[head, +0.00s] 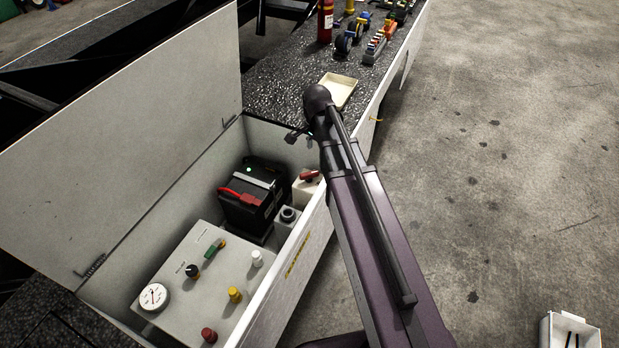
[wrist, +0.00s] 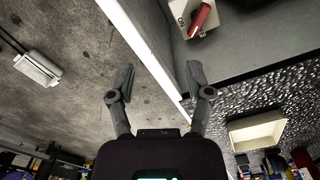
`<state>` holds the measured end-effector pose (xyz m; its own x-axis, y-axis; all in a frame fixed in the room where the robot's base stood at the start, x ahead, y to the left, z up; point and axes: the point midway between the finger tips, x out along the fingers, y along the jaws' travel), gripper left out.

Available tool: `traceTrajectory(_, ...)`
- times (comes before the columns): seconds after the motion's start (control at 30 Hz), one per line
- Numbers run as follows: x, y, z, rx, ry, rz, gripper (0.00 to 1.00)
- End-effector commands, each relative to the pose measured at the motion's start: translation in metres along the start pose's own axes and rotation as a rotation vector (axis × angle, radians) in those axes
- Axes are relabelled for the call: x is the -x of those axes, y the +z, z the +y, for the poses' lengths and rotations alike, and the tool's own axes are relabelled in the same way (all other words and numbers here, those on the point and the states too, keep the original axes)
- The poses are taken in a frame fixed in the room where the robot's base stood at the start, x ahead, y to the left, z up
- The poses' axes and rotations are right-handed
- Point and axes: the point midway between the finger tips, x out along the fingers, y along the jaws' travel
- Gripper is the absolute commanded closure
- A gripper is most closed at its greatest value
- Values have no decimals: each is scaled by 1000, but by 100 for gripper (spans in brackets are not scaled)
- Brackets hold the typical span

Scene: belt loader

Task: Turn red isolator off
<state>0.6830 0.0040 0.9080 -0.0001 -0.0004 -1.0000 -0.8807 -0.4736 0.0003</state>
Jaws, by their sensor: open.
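The red isolator (head: 309,175) is a red handle on a small pale box inside the open white compartment, beside the black battery. In the wrist view the red handle (wrist: 200,20) shows at the top right, next to an "ON" marking on its box. My gripper (wrist: 163,85) is open and empty, with its fingers wide apart. In the wrist view it lies below and left of the isolator, apart from it. In the head view the gripper is mostly hidden behind my arm, near the compartment's far end.
The black battery (head: 252,196) has a red terminal cover. A control box (head: 195,285) with a gauge and coloured knobs fills the near part of the compartment. The raised lid (head: 120,130) stands at left. A cream tray (head: 340,88) lies on the black deck.

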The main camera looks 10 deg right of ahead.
Motion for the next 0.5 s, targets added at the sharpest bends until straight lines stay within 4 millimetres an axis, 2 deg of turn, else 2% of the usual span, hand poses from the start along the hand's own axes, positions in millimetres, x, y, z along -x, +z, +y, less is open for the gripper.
traceTrajectory(0.03, -19, -7, -15, -39, 0, 0, 34)
traceTrajectory(0.2, -49, -22, -46, -179, 0, 0, 34)
traceTrajectory(0.33, -67, -32, -65, -274, 0, 0, 34)
traceTrajectory(0.5, -79, -39, -80, -354, 0, 0, 34)
